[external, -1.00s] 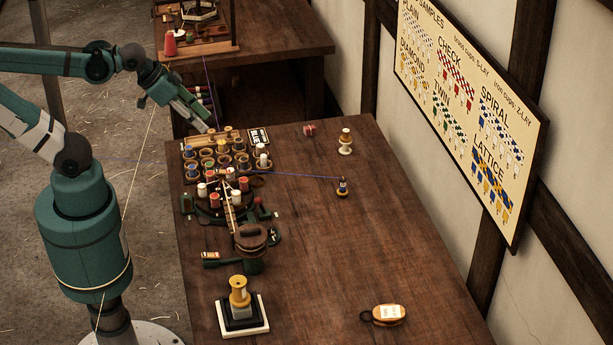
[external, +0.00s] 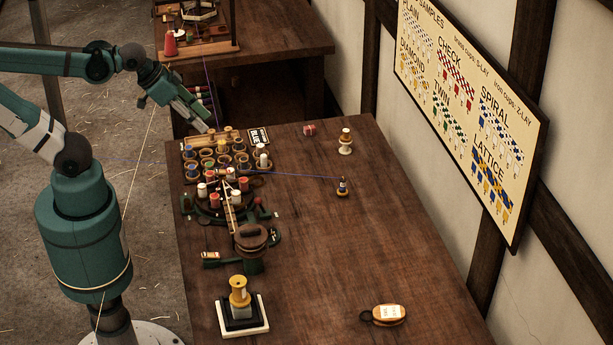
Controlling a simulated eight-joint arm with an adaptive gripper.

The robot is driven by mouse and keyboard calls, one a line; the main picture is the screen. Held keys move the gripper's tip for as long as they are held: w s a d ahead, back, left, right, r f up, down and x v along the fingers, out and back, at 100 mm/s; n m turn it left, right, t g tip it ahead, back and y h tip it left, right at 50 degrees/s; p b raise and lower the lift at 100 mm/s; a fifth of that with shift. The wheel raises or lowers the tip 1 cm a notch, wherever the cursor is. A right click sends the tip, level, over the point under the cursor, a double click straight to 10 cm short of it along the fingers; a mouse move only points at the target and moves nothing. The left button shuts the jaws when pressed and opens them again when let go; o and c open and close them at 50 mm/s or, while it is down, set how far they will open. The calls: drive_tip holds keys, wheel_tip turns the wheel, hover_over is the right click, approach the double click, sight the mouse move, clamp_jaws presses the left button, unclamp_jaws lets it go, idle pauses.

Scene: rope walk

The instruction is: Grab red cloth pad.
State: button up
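A small red bundle (external: 309,130), which looks like the red cloth pad, lies at the far end of the wooden table. It has a pale mark or band on it; it is too small to see in detail. My gripper (external: 208,128) is at the table's far left corner, above the rack of bobbins, pointing down and to the right. It is well to the left of the red bundle and apart from it. The fingers are too small and dark to tell whether they are open or shut.
A rack of bobbins (external: 221,147) and a round braiding device (external: 222,206) fill the table's left side. A blue thread runs to a small bobbin (external: 342,187). The table's right middle is clear.

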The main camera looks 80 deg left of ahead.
drive_tip(key=o, duration=0.5)
drive_tip(key=shift+c, duration=0.2)
